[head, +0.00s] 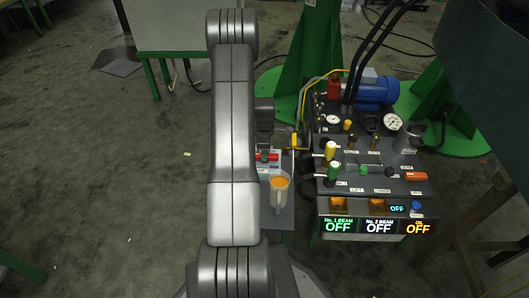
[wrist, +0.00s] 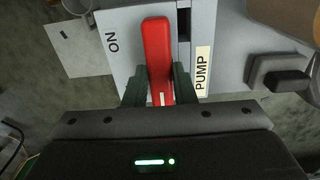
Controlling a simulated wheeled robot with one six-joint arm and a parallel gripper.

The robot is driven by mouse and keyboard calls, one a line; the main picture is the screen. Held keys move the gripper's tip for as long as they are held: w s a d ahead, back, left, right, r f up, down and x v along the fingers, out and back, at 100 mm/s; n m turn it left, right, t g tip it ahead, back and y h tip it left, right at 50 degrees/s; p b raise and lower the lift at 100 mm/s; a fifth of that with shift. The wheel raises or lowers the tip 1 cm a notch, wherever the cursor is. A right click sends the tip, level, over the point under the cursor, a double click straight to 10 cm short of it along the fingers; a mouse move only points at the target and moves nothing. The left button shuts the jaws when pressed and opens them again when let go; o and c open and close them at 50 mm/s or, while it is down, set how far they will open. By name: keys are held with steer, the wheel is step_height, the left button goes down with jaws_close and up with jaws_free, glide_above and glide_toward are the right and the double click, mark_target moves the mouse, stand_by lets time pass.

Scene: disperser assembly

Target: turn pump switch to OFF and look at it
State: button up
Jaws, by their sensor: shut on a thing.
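The pump switch has a red lever (wrist: 157,50) on a light grey plate in the wrist view. The word ON is printed left of the lever, and a PUMP label (wrist: 202,70) is to its right. No OFF mark on this plate shows. My gripper (wrist: 159,84) has one dark finger on each side of the lever's near end and is shut on it. In the head view, a small red part (head: 272,155) shows beside my arm, which hides much of that area.
A jug with orange contents (head: 279,188) stands close to my arm. Right of it is the control panel (head: 378,187) with knobs, gauges and lit displays reading OFF. A blue motor (head: 372,91) and green supports stand behind. Open floor lies to the left.

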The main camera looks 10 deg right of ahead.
stand_by(0.5)
steer(key=o, duration=1)
step_height(320, 180, up, 14)
steer(key=p, duration=0.4)
steer(key=shift+f, duration=0.1)
step_height(320, 180, down, 14)
steer(key=b, duration=0.4)
